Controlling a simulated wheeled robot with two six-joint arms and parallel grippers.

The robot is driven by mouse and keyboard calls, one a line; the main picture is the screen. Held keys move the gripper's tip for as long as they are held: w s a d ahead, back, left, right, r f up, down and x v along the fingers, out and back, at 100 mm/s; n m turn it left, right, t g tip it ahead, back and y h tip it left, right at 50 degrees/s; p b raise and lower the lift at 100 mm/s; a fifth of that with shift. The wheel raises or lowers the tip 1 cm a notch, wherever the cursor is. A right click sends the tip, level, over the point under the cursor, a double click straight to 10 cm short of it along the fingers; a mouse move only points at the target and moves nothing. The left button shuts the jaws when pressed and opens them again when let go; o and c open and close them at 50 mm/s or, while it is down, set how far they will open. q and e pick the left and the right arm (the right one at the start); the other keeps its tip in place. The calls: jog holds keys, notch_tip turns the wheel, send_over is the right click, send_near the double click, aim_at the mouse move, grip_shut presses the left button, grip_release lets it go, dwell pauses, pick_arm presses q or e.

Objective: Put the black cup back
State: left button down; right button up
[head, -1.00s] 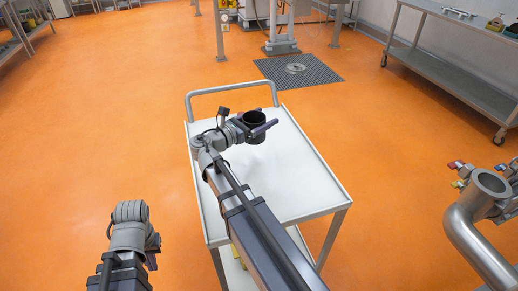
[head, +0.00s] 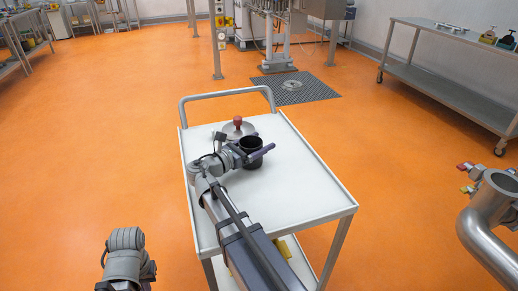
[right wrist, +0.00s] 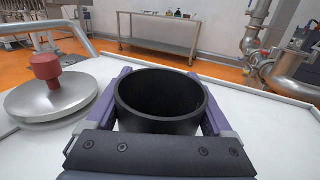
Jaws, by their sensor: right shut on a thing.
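The black cup (head: 251,146) is upright at the white cart top (head: 300,185), left of its middle. I cannot tell whether its base touches the cart. My right gripper (head: 258,152) is shut on the cup, with one purple finger on each side of it. In the right wrist view the cup (right wrist: 162,98) stands between the fingers, its open mouth facing up and empty. My left arm shows at the lower left of the head view, but its fingers are out of sight.
A round metal lid with a red knob (head: 238,122) lies on the cart just behind the cup; it is at left in the wrist view (right wrist: 50,90). The cart's push handle (head: 225,92) is beyond. The cart's right half is clear. Pipework (head: 490,215) stands at right.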

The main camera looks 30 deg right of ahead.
jog(key=shift+r, duration=0.1)
jog(key=shift+f, duration=0.25)
jog(key=o, duration=1.3)
jog(key=shift+r, duration=0.25)
jog(key=shift+a, duration=0.3)
jog(key=a, duration=0.3)
jog(key=s+a, duration=0.1)
jog(key=a, duration=0.3)
jog(key=s+a, duration=0.1)
jog(key=a, duration=0.3)
jog(key=shift+a, duration=0.15)
